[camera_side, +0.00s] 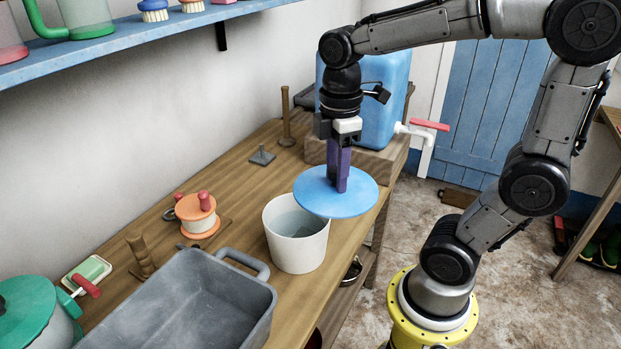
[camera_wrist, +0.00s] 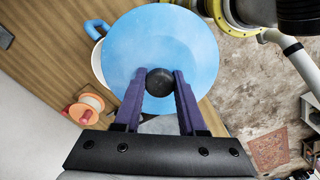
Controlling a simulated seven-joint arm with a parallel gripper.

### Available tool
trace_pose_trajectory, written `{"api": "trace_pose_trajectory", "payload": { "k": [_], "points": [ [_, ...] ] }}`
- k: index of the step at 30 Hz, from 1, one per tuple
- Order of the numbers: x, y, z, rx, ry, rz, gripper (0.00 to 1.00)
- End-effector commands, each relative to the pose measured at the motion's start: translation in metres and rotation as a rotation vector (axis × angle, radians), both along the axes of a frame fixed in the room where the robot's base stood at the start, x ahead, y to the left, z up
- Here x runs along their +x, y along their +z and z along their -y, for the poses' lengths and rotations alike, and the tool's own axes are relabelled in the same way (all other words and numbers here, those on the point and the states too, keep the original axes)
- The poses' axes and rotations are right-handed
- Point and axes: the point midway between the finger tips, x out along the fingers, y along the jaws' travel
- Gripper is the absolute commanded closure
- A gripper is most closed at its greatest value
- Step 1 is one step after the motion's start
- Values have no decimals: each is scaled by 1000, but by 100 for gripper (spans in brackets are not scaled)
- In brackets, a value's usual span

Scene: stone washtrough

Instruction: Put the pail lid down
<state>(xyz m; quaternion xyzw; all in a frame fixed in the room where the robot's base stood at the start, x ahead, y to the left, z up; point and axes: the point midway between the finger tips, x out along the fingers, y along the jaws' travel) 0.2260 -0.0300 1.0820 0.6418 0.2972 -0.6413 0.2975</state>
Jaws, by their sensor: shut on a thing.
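The pail lid (camera_side: 309,199) is a round, flat blue disc, held roughly level. My gripper (camera_side: 341,188) points down and is shut on the lid's dark round knob, which shows between the purple fingers in the wrist view. The lid also fills the middle of the wrist view (camera_wrist: 190,50). The white pail (camera_side: 297,252) stands on the wooden bench with its mouth open. The lid is above and to the right of the pail in the side view, overlapping its back rim. In the wrist view the lid hides most of the pail (camera_wrist: 97,66).
A grey stone trough (camera_side: 200,300) stands in front of the pail on the wooden bench (camera_side: 238,190). An orange-ended spool (camera_side: 197,216) sits to the left. A blue water container (camera_side: 390,85) with a red-handled tap (camera_side: 430,125) stands behind the lid.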

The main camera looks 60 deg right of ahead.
Motion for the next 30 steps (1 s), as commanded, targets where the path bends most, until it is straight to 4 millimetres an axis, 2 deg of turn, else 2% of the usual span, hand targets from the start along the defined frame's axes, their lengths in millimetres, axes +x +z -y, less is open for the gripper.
{"api": "trace_pose_trajectory", "payload": {
  "k": [3,9,14,17,22,30],
  "points": [
    [-21,10,-3,0,0,4,100],
    [-40,18,-5,0,8,0,100],
    [-27,35,-4,0,28,0,100],
    [0,50,1,0,42,-1,100],
    [56,69,14,0,48,-4,100],
    [144,71,44,1,39,-4,100]
  ]
}}
